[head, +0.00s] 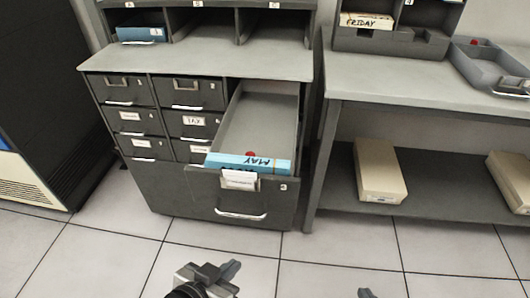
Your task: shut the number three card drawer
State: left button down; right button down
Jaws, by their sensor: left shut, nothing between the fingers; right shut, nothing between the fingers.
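The number three card drawer (276,203) is pulled out from the right part of the grey cabinet (172,192). Its front bears a "3", a label holder and a silver bar handle. A blue card deck marked MAY (226,160) lies in the drawer just behind the front, with a small red thing beside it. My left gripper (233,268) is at the bottom of the view, low over the floor, in front of the drawer and apart from it. It is shut and empty. Only a tip of my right gripper (366,293) shows at the bottom edge, also apart from the drawer.
Several smaller drawers (187,93) on the cabinet's left are closed. A grey table (420,80) to the right holds a rack and a grey tray (490,70). Boxes (378,168) sit on its lower shelf. A dark machine stands at left. Floor in front is clear.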

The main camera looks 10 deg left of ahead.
aim_at(261, 118)
jog(key=u, duration=1.4)
jog(key=k, duration=0.45)
jog(key=z, duration=1.15)
